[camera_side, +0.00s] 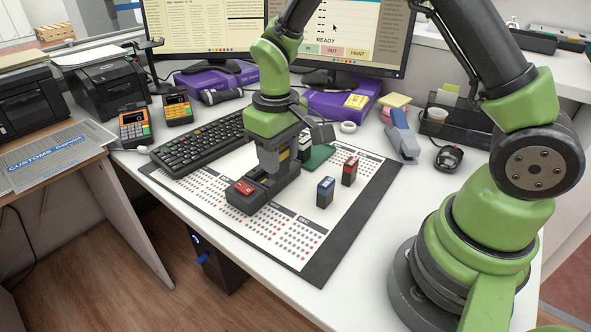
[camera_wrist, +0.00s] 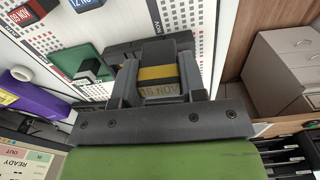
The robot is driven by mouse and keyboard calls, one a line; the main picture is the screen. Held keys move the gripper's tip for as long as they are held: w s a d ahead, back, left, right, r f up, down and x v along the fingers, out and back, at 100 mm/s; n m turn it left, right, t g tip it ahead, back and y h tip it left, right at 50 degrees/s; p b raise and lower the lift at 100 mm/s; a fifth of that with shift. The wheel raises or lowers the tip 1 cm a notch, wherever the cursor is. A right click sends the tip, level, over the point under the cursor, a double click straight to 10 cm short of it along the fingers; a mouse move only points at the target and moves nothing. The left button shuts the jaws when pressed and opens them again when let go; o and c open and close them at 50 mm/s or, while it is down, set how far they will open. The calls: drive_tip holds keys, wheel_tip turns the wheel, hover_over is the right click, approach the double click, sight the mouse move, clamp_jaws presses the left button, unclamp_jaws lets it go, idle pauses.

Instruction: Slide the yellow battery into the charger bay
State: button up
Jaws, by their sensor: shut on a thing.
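The yellow battery (camera_wrist: 158,72) is between the two fingers of my gripper (camera_wrist: 157,82) in the wrist view, with a dark part beyond its yellow band. In the side view, my gripper (camera_side: 273,168) is low over the dark charger (camera_side: 262,197), and only slivers of yellow show around the fingers. The charger, which also shows in the wrist view (camera_wrist: 118,54), has a red switch-like part (camera_side: 243,187) at its near end. The battery is at the charger, but the fingers hide the bay and I cannot tell how deep it sits.
A blue block (camera_side: 326,191) and a red block (camera_side: 350,171) stand upright on the printed mat (camera_side: 330,232), right of the charger. A green-topped item (camera_side: 318,156) lies behind. The keyboard (camera_side: 205,143) is to the left. The mat's front is clear.

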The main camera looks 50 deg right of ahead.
hover_over(264, 181)
drive_tip(key=shift+f, duration=2.25)
drive_tip(key=shift+f, duration=1.3)
drive_tip(key=o, duration=1.1)
drive_tip(key=shift+c, duration=0.2)
wheel_tip(264, 181, up, 10)
